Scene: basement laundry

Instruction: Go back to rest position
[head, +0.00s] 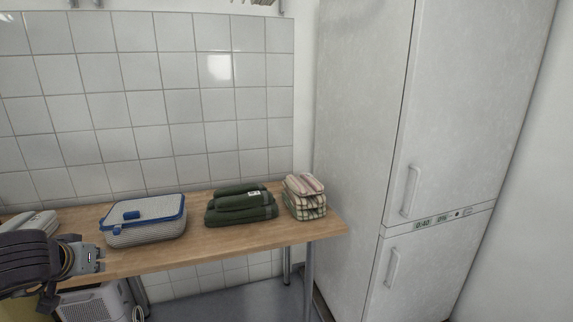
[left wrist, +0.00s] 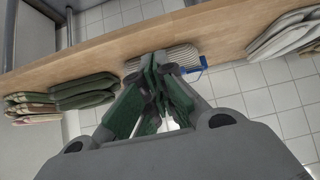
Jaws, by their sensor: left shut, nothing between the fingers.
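My left gripper (head: 96,258) comes in from the left in the head view, in front of the wooden table's front edge. It is shut and empty. In the left wrist view its green-padded fingers (left wrist: 158,95) are together, with the table edge beyond them. My right gripper is not in view.
The wooden table (head: 225,238) holds a grey basket with blue trim (head: 150,232), folded green towels (head: 240,206), folded checked cloths (head: 305,198) and pale folded cloth (head: 32,224). A tall white fridge (head: 365,120) stands at right. A white appliance (head: 95,303) is under the table.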

